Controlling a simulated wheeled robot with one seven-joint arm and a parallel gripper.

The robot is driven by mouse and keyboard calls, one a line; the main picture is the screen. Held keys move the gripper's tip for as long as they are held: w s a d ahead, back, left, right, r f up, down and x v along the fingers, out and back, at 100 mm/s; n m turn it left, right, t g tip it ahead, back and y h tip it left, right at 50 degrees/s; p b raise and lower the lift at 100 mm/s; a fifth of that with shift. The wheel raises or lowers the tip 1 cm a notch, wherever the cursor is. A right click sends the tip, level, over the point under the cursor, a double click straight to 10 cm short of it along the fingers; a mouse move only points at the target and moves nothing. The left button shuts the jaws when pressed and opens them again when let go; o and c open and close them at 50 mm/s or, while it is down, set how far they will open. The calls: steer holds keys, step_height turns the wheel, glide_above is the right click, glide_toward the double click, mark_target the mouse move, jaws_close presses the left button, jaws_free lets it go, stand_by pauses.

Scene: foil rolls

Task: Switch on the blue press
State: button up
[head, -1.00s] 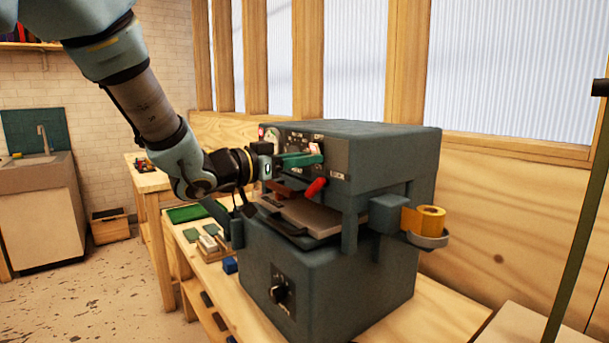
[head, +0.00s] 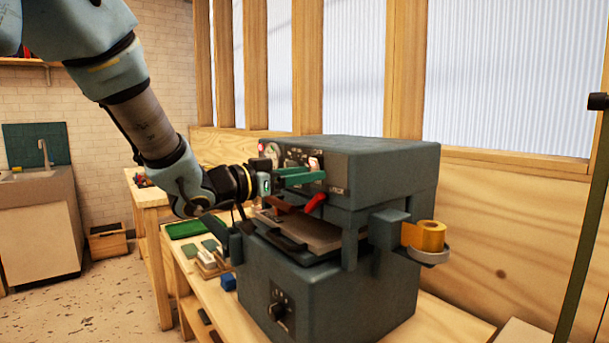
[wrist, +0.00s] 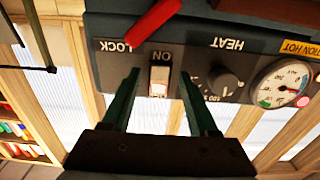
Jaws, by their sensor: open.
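The blue press (head: 385,170) is a grey-blue boxy machine on a wooden bench. In the wrist view its front panel (wrist: 200,58) appears upside down. A pale rocker switch (wrist: 159,78) marked ON sits there between LOCK and the HEAT knob (wrist: 222,84); I cannot tell its position. The switch also shows in the head view (head: 316,163). My gripper (wrist: 160,72) is open and empty, its two green fingers on either side of the switch in the wrist view. In the head view the gripper (head: 308,176) is close before the panel; contact is unclear.
A red lever (head: 315,203) is just below the fingers. A gauge (wrist: 284,84) is on the panel. A gold foil roll (head: 430,237) sits on the press's right side. A lower knob (head: 278,312) is on the base. A green tray (head: 187,228) and small blocks lie left.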

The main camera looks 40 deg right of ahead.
steer(key=a+b, duration=0.2)
steer(key=a, duration=0.8)
steer(key=shift+w+a+b, duration=0.3)
steer(key=shift+b, duration=0.05)
steer(key=w+a+f+n+t+y, duration=0.5)
steer(key=w+a+f+y, duration=0.15)
steer(key=w+a, duration=0.3)
steer(key=w+a+f+n+t+y, duration=0.55)
steer(key=w+a+f, duration=0.2)
steer(key=a, duration=0.25)
steer(key=s+a+f+n+g+y, duration=0.1)
steer(key=a+f+n+y, duration=0.15)
steer(key=a, duration=0.25)
steer(key=s+a+f+n+g+y, duration=0.1)
steer(key=a+f, duration=0.2)
steer(key=a, duration=0.2)
steer(key=s+a+f+n+g+y, duration=0.1)
steer(key=s+a+f+g, duration=0.2)
steer(key=s, duration=0.3)
steer(key=s+a+f+n+g+y, duration=0.1)
steer(key=s+a+f+n+g, duration=0.1)
steer(key=s+a, duration=0.3)
steer(key=shift+s+f+g, duration=0.4)
steer(key=shift+f+g, duration=0.05)
